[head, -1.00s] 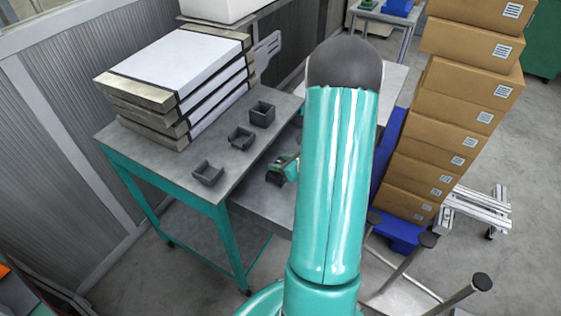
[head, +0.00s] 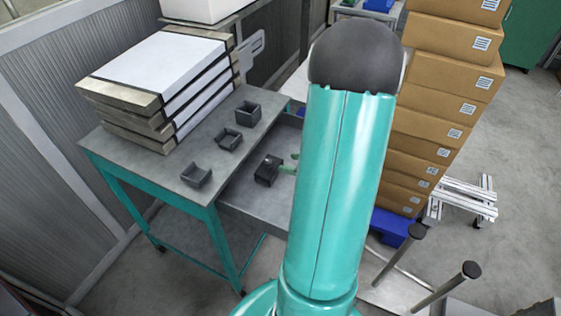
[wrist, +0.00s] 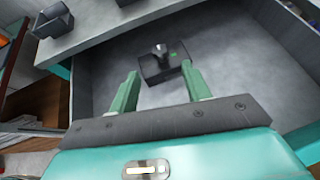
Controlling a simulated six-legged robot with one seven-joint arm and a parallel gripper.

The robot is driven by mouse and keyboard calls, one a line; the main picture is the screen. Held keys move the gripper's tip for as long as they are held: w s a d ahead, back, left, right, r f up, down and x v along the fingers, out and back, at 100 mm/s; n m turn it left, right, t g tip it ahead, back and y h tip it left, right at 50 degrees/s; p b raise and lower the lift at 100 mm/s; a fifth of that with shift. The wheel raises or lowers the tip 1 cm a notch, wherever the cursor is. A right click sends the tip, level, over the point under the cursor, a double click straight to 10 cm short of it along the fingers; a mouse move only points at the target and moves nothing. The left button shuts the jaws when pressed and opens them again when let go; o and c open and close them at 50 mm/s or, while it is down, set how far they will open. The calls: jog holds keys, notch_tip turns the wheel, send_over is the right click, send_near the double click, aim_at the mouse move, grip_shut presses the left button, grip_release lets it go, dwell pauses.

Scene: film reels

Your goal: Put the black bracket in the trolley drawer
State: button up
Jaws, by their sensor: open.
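The black bracket (head: 267,170), a dark block with a short raised post, lies on the floor of the open trolley drawer (head: 248,201). In the wrist view the bracket (wrist: 157,69) sits just beyond my fingertips, apart from them as far as I can see. My gripper (wrist: 161,76) is open and empty, its two green fingers spread to either side of the bracket's near edge, over the drawer (wrist: 235,75). In the head view my arm hides most of the gripper; a green finger shows just right of the bracket.
Several dark open trays, such as this one (head: 197,176), line the trolley top (head: 165,165) beside the drawer. A stack of flat cases (head: 165,85) stands behind them. Stacked cardboard boxes (head: 440,110) rise to the right of my arm.

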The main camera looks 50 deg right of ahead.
jog(key=w+a+r+n+g+y, duration=0.1)
jog(key=a+r+n+g+y, duration=0.1)
jog(key=a+r+n, duration=0.4)
jog(key=w+a+r+n+g+y, duration=0.1)
jog(key=a+n+g+y, duration=0.1)
jog(key=a+n, duration=0.45)
jog(key=w+a+r+n+g+y, duration=0.15)
jog(key=a+r+n, duration=0.25)
jog(key=a, duration=0.5)
jog(key=s+a+r+n+h, duration=0.3)
jog(key=a+r+n, duration=0.2)
jog(key=n, duration=0.4)
jog(key=s+a+r+n+g+h, duration=0.1)
jog(key=s+a+r+n+h, duration=0.2)
jog(key=n, duration=0.6)
jog(key=s+a+r, duration=0.1)
jog(key=a+r, duration=0.1)
jog(key=a, duration=0.1)
jog(key=shift+s+a+r, duration=0.25)
jog(key=shift+s+r, duration=0.05)
jog(key=shift+d+h, duration=0.2)
jog(key=shift+h, duration=0.05)
